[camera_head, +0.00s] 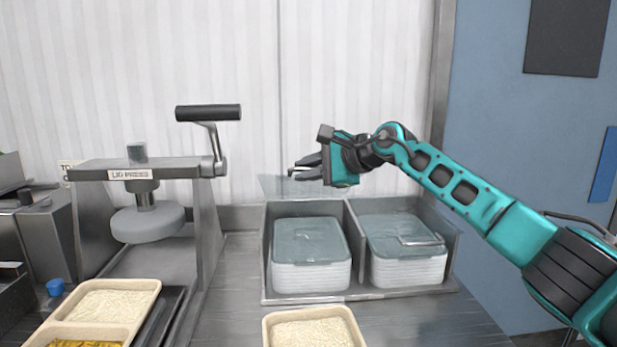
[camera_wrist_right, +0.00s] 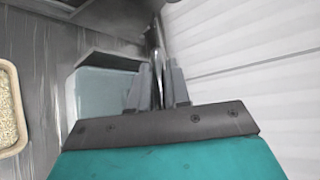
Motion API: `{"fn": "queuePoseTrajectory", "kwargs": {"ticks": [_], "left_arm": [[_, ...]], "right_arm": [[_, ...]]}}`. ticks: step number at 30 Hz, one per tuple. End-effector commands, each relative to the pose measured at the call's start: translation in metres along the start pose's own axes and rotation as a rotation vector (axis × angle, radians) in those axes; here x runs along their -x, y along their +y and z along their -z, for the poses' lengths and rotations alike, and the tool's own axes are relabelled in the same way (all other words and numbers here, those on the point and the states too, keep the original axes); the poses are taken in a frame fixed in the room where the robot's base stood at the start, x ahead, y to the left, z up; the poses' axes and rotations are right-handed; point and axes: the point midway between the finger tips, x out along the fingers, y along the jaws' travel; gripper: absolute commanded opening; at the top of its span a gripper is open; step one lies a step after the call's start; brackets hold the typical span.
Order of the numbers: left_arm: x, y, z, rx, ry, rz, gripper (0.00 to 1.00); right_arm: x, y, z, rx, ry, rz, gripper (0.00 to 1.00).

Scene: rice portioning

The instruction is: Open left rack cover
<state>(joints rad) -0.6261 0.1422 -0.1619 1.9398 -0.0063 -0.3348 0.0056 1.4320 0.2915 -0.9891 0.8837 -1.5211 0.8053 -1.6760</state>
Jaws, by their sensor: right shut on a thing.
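The rack (camera_head: 352,262) stands on the counter with a left and a right compartment. The left rack cover (camera_head: 272,185) is a clear panel, raised at the back of the left compartment, just below my right gripper (camera_head: 297,169). In the right wrist view my right gripper (camera_wrist_right: 158,88) has its fingers close together on a thin edge, which I take to be the left cover. Lids (camera_head: 311,268) stacked in the left compartment are exposed. The right cover (camera_head: 405,232) lies flat over its stack, its handle showing. My left gripper is out of view.
A lid press (camera_head: 150,170) with a black-handled crank stands left of the rack. A tray of rice (camera_head: 313,328) sits in front of the rack, and a two-part tray (camera_head: 145,288) lies at lower left. A white wall is close behind.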

Motion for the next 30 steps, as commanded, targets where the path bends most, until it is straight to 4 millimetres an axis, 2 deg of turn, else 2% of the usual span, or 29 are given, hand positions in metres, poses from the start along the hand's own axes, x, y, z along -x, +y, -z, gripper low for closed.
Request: {"fn": "queuePoseTrajectory", "kwargs": {"ticks": [1, 6, 20, 21, 27, 30], "left_arm": [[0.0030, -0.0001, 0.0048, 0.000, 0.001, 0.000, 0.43], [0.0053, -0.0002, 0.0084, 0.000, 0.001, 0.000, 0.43], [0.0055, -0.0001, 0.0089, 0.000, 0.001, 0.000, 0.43], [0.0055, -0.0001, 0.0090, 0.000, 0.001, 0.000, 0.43], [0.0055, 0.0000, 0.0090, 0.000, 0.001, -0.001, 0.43], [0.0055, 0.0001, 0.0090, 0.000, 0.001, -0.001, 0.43]], "right_arm": [[0.0009, -0.0075, -0.0018, 0.000, 0.000, 0.003, 0.00], [0.0002, -0.0149, -0.0010, 0.001, 0.000, 0.003, 0.00], [-0.0003, -0.0158, 0.0001, 0.003, 0.000, 0.003, 0.00], [-0.0004, -0.0157, 0.0001, 0.002, 0.000, 0.002, 0.20], [-0.0004, -0.0154, 0.0002, 0.002, 0.000, 0.002, 0.37], [-0.0004, -0.0153, 0.0003, 0.002, 0.000, 0.002, 0.37]]}}
